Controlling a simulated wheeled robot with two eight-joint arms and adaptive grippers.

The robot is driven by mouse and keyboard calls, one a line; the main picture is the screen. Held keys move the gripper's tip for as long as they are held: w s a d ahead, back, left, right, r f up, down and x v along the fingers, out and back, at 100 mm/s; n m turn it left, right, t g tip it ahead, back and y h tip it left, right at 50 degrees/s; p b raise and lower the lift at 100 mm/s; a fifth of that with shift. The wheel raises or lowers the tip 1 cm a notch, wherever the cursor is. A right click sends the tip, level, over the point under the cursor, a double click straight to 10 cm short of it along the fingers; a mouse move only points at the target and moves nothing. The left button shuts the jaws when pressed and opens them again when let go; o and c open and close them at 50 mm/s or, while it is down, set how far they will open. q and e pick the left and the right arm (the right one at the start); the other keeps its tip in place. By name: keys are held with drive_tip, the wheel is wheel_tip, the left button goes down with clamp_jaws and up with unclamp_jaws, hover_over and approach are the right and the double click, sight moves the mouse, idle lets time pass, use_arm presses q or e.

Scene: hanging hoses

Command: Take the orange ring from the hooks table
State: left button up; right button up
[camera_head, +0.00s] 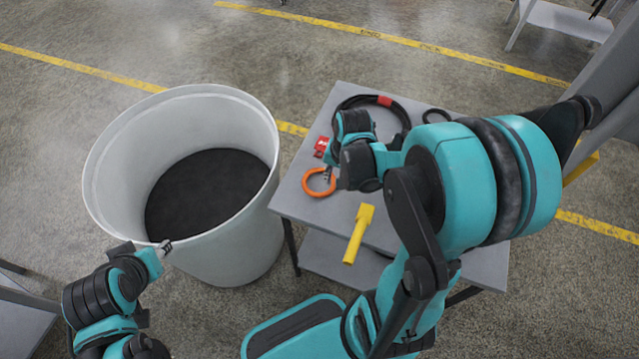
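The orange ring (307,188) is near the left edge of the grey table (292,209). My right gripper (328,176) is at the ring's right side, with its fingertips over or at the ring's edge. The fingers are small and partly hidden by the wrist, so I cannot tell whether they are closed on it. My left gripper (166,247) is far from the table, by the front rim of the large white bin. Its fingertips are too small to judge.
On the table are a black hose loop with a red band (384,101), a red piece (321,147), a small black ring (436,115) and a yellow tool (358,234). The large white bin (222,240) with a dark inside stands left of the table.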

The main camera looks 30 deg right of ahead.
sight(333, 185)
drive_tip(key=f, duration=0.1)
drive_tip(key=w+f+b, duration=0.1)
drive_tip(key=f, duration=0.1)
drive_tip(key=f+b, duration=0.1)
drive_tip(key=shift+w+d+f, duration=0.15)
drive_tip(key=shift+d+f, duration=0.1)
drive_tip(key=shift+f, duration=0.05)
drive_tip(key=shift+r, duration=0.15)
clamp_jaws()
